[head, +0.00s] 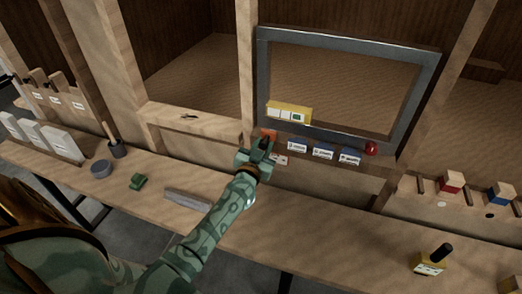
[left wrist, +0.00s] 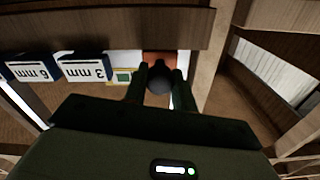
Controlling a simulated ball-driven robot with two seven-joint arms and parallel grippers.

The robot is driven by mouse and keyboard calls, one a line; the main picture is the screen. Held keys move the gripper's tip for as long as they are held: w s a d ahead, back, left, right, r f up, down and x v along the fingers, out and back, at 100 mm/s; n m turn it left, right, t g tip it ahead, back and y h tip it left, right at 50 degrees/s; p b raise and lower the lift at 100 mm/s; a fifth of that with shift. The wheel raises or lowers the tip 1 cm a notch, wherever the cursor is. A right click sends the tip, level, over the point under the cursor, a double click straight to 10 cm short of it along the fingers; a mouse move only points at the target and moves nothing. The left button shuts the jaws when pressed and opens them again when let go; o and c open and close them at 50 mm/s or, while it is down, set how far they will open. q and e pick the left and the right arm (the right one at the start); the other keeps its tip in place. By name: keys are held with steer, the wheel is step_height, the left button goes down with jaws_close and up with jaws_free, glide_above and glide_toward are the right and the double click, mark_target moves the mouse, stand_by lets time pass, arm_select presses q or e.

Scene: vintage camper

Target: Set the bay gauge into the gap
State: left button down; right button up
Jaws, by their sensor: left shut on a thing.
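My left gripper (head: 262,148) is shut on a dark round-ended knob (left wrist: 160,78), at the lower left corner of the grey window frame (head: 348,132). An orange-red piece (head: 270,134) shows just behind the fingers; it also shows beyond the knob in the left wrist view (left wrist: 160,56). The knob and this piece may be the bay gauge, but the fingers hide where they join. I cannot tell whether it touches the ledge or sits in a gap. My right gripper is not in view.
Blue-and-white labelled blocks (head: 323,151) stand right of the gripper, with a red knob (head: 371,148) beyond. A yellow box (head: 289,112) sits at the frame. The bench holds a grey bar (head: 188,199), a green block (head: 138,181) and a yellow block with a black handle (head: 430,264).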

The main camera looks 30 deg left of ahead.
arm_select(q)
steer(key=x, duration=0.2)
steer(key=shift+w+a, duration=0.1)
steer(key=shift+w, duration=0.25)
steer(key=shift+r, duration=0.15)
steer(key=c, duration=1.3)
jaws_free()
steer(key=shift+o, duration=0.8)
steer(key=shift+w, duration=0.1)
steer(key=p+v, duration=0.2)
steer(key=v, duration=1.4)
